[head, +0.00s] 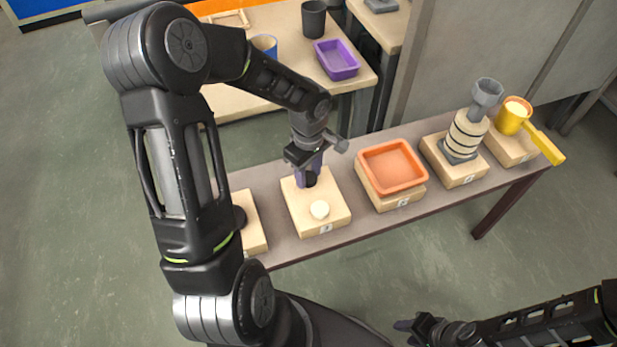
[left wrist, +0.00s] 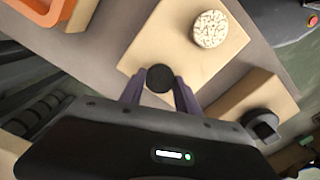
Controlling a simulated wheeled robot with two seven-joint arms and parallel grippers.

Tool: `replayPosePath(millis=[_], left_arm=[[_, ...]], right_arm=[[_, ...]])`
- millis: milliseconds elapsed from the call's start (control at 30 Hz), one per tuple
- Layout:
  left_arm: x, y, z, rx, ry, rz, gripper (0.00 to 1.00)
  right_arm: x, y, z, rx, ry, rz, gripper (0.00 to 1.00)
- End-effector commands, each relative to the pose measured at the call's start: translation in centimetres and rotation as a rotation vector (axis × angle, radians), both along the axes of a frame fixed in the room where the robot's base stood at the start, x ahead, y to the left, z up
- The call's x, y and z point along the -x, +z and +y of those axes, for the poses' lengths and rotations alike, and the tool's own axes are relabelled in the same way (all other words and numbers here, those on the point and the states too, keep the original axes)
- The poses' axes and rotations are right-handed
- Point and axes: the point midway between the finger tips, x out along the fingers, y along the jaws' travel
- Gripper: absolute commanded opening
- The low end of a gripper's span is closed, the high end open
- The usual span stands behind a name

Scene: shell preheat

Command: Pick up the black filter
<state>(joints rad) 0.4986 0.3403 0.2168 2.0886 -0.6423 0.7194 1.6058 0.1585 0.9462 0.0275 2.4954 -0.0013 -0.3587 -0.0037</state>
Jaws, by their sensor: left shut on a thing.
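The black filter (left wrist: 159,78) is a small dark disc between the two fingers of my left gripper (left wrist: 158,88) in the left wrist view. In the head view the black filter (head: 310,179) shows at the fingertips of my left gripper (head: 309,172), over the back part of a wooden block (head: 325,222). The left gripper is shut on it. I cannot tell whether the filter still touches the block. My right gripper (head: 408,327) is at the bottom right of the head view, away from the table, and its jaws are unclear.
A pale round piece (head: 319,209) lies on the same block. To the right stand an orange tray (head: 392,167), a striped grinder-like stack (head: 467,134) and a yellow handled cup (head: 513,117). A purple tray (head: 336,60) is on the table behind. My left arm hides part of the left block.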

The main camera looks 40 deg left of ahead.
Motion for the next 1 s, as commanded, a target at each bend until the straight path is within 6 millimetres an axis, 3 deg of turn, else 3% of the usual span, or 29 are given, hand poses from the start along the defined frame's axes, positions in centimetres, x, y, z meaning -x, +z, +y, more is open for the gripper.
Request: replayPosePath(millis=[333, 633, 767, 1000], left_arm=[[0.0, 0.0, 0.0, 0.0, 0.0, 0.0, 0.0], [0.0, 0.4, 0.0, -0.001, 0.0, -0.001, 0.0], [-0.1, 1.8, 0.1, -0.002, 0.001, -0.002, 0.0], [-0.1, 6.4, 0.1, -0.002, 0.001, -0.003, 0.0]], right_arm=[[0.0, 0.0, 0.0, 0.0, 0.0, 0.0, 0.36], [0.0, 0.1, 0.0, 0.0, 0.0, 0.0, 0.36], [0.0, 0.4, 0.0, 0.0, 0.0, 0.0, 0.36], [0.0, 1.1, 0.0, 0.0, 0.0, 0.0, 0.36]])
